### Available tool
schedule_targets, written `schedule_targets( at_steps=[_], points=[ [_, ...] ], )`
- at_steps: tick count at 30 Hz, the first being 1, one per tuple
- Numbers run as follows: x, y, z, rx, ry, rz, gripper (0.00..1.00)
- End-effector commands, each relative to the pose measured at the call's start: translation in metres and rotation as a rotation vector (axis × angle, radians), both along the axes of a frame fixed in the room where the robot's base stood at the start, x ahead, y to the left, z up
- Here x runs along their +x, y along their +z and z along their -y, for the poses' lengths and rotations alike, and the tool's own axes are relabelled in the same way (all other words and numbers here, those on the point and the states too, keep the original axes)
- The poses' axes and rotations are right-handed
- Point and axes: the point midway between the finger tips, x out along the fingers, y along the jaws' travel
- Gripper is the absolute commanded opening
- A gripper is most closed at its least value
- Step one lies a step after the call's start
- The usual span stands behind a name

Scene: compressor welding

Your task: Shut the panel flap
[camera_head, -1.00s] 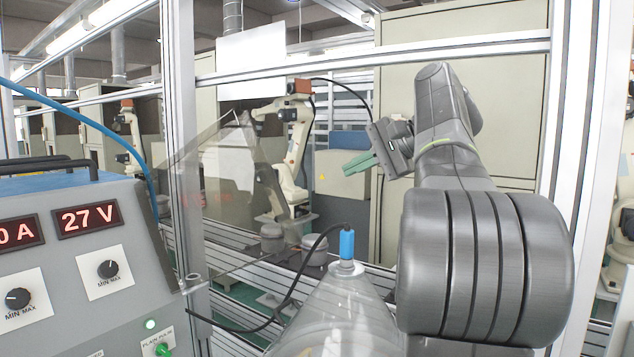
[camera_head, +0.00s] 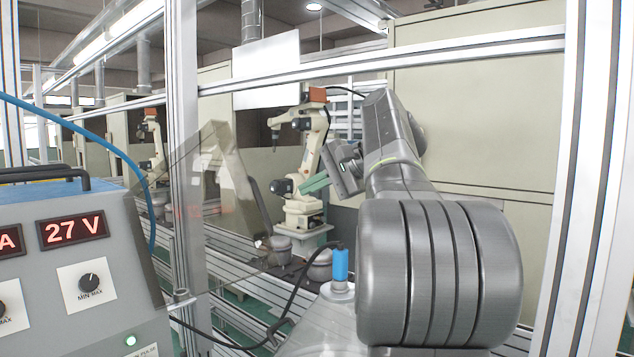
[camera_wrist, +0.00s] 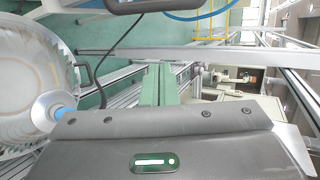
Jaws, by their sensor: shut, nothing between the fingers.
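The panel flap (camera_head: 222,175) is a see-through smoky sheet. In the head view it stands open, swung out to the right of the grey control panel (camera_head: 100,270) with its red "27 V" display. My gripper (camera_head: 314,184) has green fingers, held together and empty. In the head view it is right of the flap, with a gap in the picture; I cannot tell the depth between them. The wrist view shows the closed green fingers (camera_wrist: 158,84) pointing away from the camera. I cannot make out the flap surely in that view.
A metal post (camera_head: 184,150) and rail stand behind the flap. A clear dome with a blue-topped fitting (camera_head: 340,264) and black cable is below my arm; the dome (camera_wrist: 35,75) also shows in the wrist view. A black handle (camera_head: 45,180) tops the panel.

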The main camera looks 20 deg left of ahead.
Motion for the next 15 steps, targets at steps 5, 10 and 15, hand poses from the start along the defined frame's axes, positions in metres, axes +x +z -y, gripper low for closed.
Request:
schedule_targets(
  at_steps=[5,10,15],
  points=[
    [0.004,-0.019,-0.036,-0.001,0.004,-0.004,0.00],
    [-0.008,-0.025,-0.054,0.000,0.001,0.000,0.00],
    [-0.024,-0.026,-0.061,-0.001,0.000,0.000,0.00]
  ],
)
